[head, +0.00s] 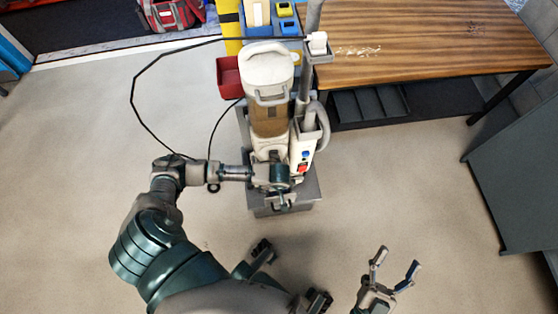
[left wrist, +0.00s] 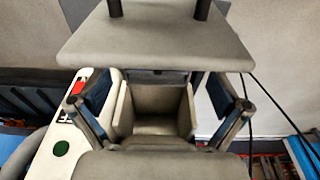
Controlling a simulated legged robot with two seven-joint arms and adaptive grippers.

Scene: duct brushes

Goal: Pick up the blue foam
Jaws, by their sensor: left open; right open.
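I cannot make out a piece of blue foam for certain. My right gripper (head: 396,261) is open and empty above bare floor at the lower right.
A wooden-topped bench (head: 420,40) stands at the upper right, and a grey cabinet (head: 525,175) at the right edge. A red bin (head: 229,77) is left of the machine. A black cable (head: 135,85) loops out to the left. The floor at left and lower right is clear.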

